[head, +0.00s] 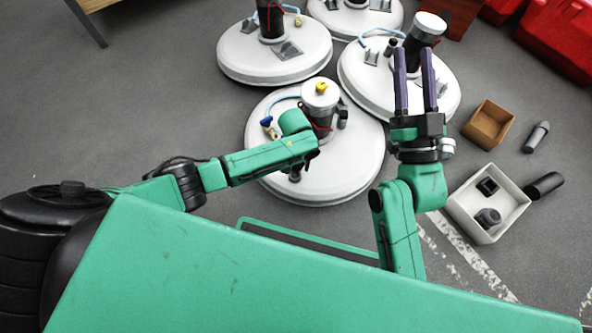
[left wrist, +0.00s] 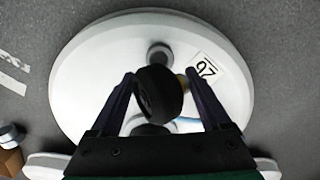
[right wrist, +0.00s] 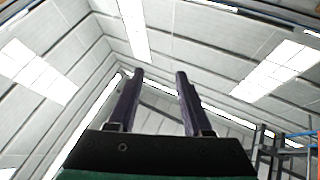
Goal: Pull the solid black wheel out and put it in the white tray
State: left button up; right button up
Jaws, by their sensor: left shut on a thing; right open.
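A black wheel (left wrist: 160,95) sits between the two fingers of my left gripper (left wrist: 165,95) in the left wrist view, over a white round tank lid. The fingers are shut on it. Whether it is clear of its fitting cannot be told. In the head view my left arm reaches over the nearest tank (head: 350,170); its fingers and the wheel are hidden or unclear there. The white tray (head: 504,224) is on the floor at the right and holds a small black block and a dark grey cylinder. My right gripper (head: 415,72) is open and empty, also seen in the right wrist view (right wrist: 158,95).
More white round tanks (head: 275,58) stand behind the nearest one. A brown box (head: 489,125), a grey cylinder (head: 536,137) and a black cylinder (head: 544,186) lie near the tray. Red cases (head: 560,40) are at the back right. Floor in front of the tray is clear.

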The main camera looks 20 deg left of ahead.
pick_arm(q)
jog(key=shift+r, duration=0.25)
pick_arm(e)
notch_tip(320, 180, down, 6)
jog(key=g, duration=0.1)
jog(key=shift+s+a+g+h, duration=0.15)
jog(key=shift+a+g+h, duration=0.15)
jog(key=shift+a+g, duration=0.1)
jog(key=shift+f, duration=0.1)
